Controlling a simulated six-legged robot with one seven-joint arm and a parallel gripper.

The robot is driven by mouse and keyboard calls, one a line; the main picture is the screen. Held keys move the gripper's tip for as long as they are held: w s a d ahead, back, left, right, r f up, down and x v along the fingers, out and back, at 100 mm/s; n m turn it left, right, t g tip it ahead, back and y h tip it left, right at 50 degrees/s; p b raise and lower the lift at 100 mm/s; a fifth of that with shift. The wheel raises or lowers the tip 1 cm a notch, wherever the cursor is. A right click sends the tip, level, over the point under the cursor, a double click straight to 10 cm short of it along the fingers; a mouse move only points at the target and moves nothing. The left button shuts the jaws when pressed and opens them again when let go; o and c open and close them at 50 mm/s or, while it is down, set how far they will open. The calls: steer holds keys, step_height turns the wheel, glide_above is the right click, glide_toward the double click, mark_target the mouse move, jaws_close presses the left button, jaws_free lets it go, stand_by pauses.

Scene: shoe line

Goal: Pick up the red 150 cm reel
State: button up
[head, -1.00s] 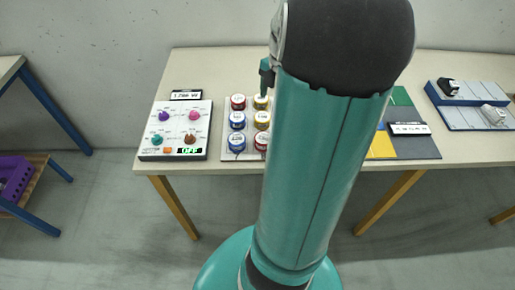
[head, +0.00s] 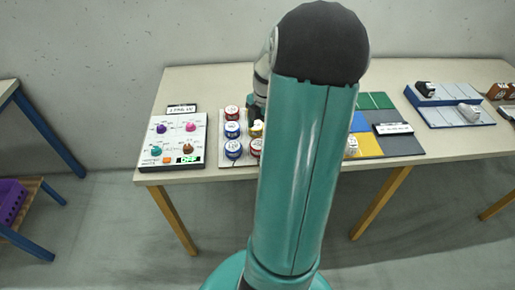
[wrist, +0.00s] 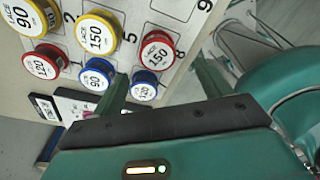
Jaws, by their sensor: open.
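The red 150 cm reel (wrist: 157,50) stands upright on the reel board, its white label facing up. It is beside the yellow 150 reel (wrist: 98,35) and the blue 120 reel (wrist: 145,85). In the head view the red 150 reel (head: 256,147) is at the board's front, partly hidden by my arm. My gripper (wrist: 161,70) is open and empty, with one finger on each side of the view near the red 150 and blue 120 reels. I cannot tell its height above them. A second red reel, marked 120 (wrist: 45,62), stands at the far left.
A blue 90 reel (wrist: 97,75) and a yellow 90 reel (wrist: 25,15) stand close by. A control panel (head: 203,135) with coloured knobs is left of the board. Coloured mats (head: 404,146) and a blue rack (head: 425,101) lie to the right.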

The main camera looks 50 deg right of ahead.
mark_target(258, 144)
steer(key=shift+f, duration=0.75)
steer(key=shift+w+a+f, duration=0.1)
steer(key=shift+w+f, duration=0.05)
steer(key=shift+f, duration=0.1)
step_height(258, 144, down, 5)
steer(key=shift+w+a+f, duration=0.1)
steer(key=shift+a, duration=0.05)
steer(key=c, duration=1.1)
